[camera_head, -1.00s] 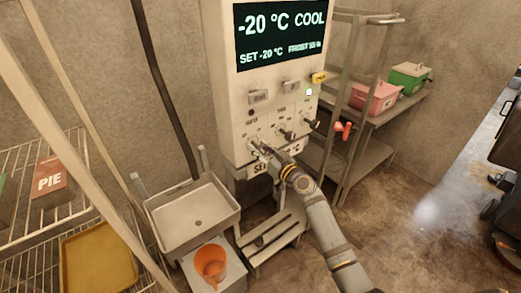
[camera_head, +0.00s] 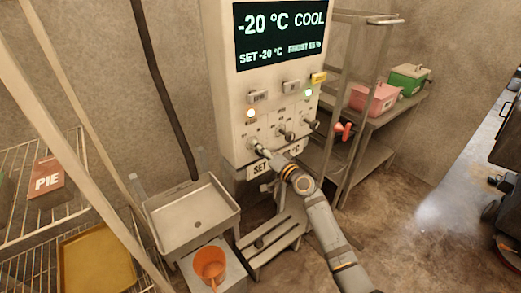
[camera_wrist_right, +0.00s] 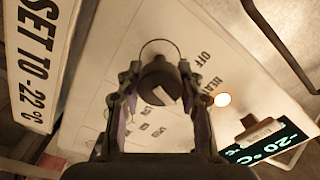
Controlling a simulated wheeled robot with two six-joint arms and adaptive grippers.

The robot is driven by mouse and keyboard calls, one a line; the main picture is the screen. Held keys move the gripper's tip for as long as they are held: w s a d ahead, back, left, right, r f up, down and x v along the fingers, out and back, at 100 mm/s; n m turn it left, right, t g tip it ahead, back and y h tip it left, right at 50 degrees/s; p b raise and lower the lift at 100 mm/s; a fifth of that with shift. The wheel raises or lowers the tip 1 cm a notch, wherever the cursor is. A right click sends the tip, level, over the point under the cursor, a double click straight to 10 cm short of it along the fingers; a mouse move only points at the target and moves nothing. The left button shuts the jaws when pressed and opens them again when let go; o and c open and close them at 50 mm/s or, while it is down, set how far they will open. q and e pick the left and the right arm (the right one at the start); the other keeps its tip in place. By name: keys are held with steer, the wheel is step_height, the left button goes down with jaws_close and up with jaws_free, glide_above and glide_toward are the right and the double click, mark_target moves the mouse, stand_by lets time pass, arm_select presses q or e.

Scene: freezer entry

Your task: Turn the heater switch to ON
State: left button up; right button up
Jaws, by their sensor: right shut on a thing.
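The control panel (camera_head: 235,130) on the wall carries a display reading -20 °C COOL and a row of knobs. The leftmost knob (camera_head: 252,142) is the heater switch, under a lit lamp (camera_head: 251,113). My right gripper (camera_head: 258,147) is at this knob. In the right wrist view the dark knob (camera_wrist_right: 158,72) with a white pointer line sits between the fingertips of the right gripper (camera_wrist_right: 156,82), which is shut on it. My left gripper is out of view.
Two more knobs (camera_head: 286,134) are right of my gripper. A sink (camera_head: 190,215), an orange bucket (camera_head: 209,262) and a step stool (camera_head: 270,243) stand below. A shelf with pink and green boxes (camera_head: 374,99) is at right.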

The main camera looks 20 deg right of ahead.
steer(key=shift+m, duration=1.6)
steer(key=o, duration=1.2)
steer(key=v, duration=1.2)
